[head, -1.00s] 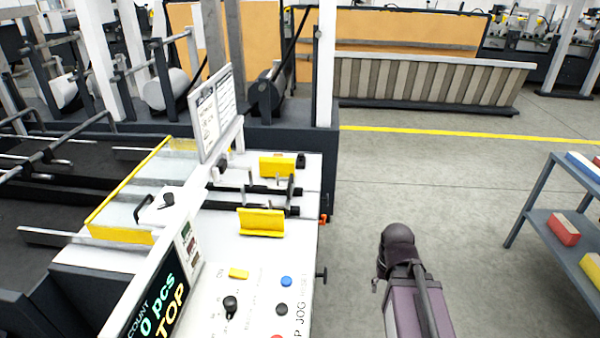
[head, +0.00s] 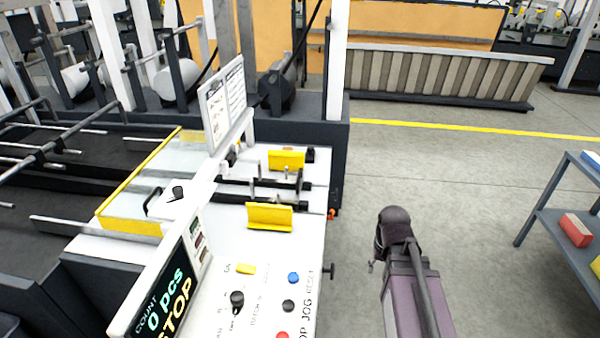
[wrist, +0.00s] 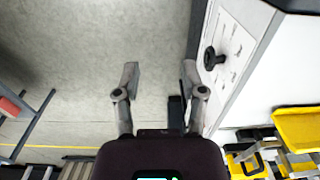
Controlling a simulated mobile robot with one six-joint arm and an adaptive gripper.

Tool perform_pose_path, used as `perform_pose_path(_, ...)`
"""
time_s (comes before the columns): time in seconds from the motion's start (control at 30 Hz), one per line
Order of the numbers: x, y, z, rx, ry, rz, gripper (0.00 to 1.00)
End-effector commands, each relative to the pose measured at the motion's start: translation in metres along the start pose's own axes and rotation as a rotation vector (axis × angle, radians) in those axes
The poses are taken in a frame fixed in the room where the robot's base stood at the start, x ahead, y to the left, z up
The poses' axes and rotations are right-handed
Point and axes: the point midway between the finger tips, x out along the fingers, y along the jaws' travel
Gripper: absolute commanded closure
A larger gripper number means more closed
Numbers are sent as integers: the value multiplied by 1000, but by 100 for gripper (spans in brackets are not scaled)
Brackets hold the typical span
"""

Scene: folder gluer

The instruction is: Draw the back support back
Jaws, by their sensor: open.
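Two yellow angled brackets, the rear one (head: 286,160) and the front one (head: 270,217), stand on the white machine table (head: 308,236). Dark bars (head: 250,198) run across the table between them, with a small dark upright piece (head: 299,180) at their right end. I cannot tell for sure which of these is the back support. In the wrist view a yellow bracket (wrist: 297,127) shows at the right edge. My gripper (wrist: 160,85) is open and empty above the floor, beside the table's side; in the head view my arm hides most of it.
A control panel with buttons (head: 293,277) and a display (head: 170,305) fills the table's near part. A black knob (head: 328,271) sticks out from the table's side; a knob (wrist: 211,58) shows in the wrist view. A shelf (head: 553,225) stands right. The floor between is clear.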

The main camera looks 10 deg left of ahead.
Motion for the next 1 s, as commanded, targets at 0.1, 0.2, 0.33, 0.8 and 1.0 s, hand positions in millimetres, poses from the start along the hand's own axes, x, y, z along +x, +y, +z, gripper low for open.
perform_pose_path(0.1,-21,-14,-44,1,4,-14,46)
perform_pose_path(0.2,-38,-30,-83,-1,7,-31,46)
perform_pose_path(0.33,-63,-58,-142,1,9,-57,46)
perform_pose_path(0.8,-146,-189,-332,19,6,-153,46)
perform_pose_path(1.0,-163,-226,-371,26,2,-177,46)
